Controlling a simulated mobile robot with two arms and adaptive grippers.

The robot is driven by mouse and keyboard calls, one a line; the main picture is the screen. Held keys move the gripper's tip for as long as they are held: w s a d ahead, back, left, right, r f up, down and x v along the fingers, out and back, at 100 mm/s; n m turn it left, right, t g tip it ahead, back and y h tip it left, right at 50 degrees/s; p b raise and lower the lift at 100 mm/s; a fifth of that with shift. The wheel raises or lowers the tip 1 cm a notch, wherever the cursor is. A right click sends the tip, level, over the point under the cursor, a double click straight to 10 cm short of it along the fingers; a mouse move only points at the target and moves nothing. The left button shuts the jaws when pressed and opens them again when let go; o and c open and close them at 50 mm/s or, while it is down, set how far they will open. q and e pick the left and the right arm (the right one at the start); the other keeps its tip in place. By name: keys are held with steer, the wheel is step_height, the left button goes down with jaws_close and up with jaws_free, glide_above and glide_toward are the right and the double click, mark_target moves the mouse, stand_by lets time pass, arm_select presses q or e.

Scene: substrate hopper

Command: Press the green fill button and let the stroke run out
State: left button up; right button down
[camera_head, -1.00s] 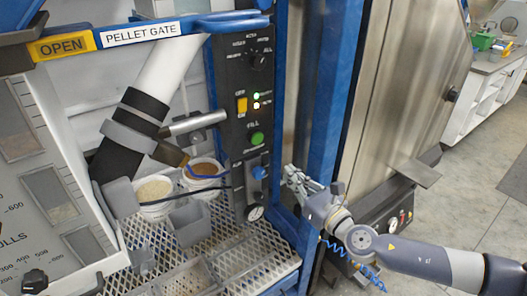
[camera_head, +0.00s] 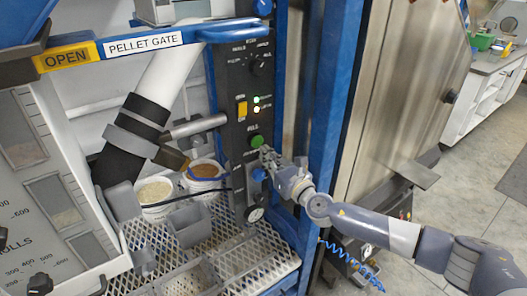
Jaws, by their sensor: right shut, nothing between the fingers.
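The green fill button (camera_head: 257,141) sits on the black control panel (camera_head: 240,118), below the indicator lights. My right gripper (camera_head: 266,153) is shut and empty, its fingertips just below and right of the button. I cannot tell whether the fingertips touch the button or panel. The button's face is mostly visible. My left gripper is not in view.
A blue frame post (camera_head: 325,130) stands right of the panel, close to my right arm. Two pellet buckets, one a white bucket (camera_head: 156,211), stand on the mesh deck (camera_head: 240,250).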

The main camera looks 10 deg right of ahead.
steer(key=shift+x, duration=1.1)
